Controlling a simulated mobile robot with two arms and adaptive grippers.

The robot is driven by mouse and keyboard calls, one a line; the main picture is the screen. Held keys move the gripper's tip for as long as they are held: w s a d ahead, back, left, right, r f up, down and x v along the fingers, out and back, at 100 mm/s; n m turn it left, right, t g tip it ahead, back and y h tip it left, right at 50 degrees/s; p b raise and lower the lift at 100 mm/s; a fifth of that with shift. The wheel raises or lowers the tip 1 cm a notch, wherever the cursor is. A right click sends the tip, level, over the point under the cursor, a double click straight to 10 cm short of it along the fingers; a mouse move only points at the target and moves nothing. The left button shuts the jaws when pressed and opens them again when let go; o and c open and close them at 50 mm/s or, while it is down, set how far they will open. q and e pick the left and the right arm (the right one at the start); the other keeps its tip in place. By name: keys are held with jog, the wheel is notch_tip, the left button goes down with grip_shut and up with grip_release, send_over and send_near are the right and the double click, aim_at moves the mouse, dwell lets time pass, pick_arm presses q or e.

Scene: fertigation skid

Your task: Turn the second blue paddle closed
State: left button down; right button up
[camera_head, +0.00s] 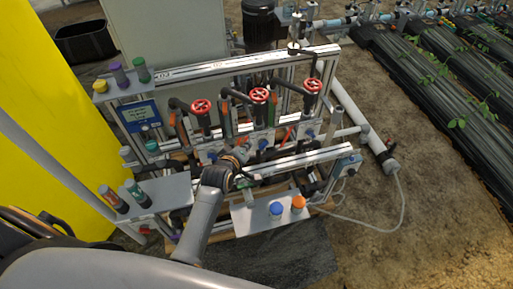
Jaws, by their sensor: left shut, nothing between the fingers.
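The fertigation skid (290,160) stands ahead of me with a row of small blue parts low on its pipework, which look like the blue paddles. One blue paddle (212,154) is at the left, the second blue paddle (263,144) is in the middle and another blue paddle (309,133) is at the right. They are too small to tell how each is turned. My left gripper (244,181) is shut and empty, over the front rail, just below and left of the second paddle. I cannot tell whether it touches anything. My right gripper is not in view.
Three red handwheels (260,95) stand above the paddles. A front plate carries a blue cap (277,209) and an orange cap (298,203). Bottles stand on a left shelf (160,196). A hose (402,205) loops on the soil at right. A yellow tank (50,110) stands left.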

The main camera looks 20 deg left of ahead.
aim_at(263, 144)
pick_arm(q)
jog(key=w+d+f, duration=0.1)
jog(key=f, duration=0.1)
jog(key=w+d+f, duration=0.1)
jog(key=w, duration=0.1)
jog(key=shift+d+f, duration=0.15)
jog(key=shift+f, duration=0.2)
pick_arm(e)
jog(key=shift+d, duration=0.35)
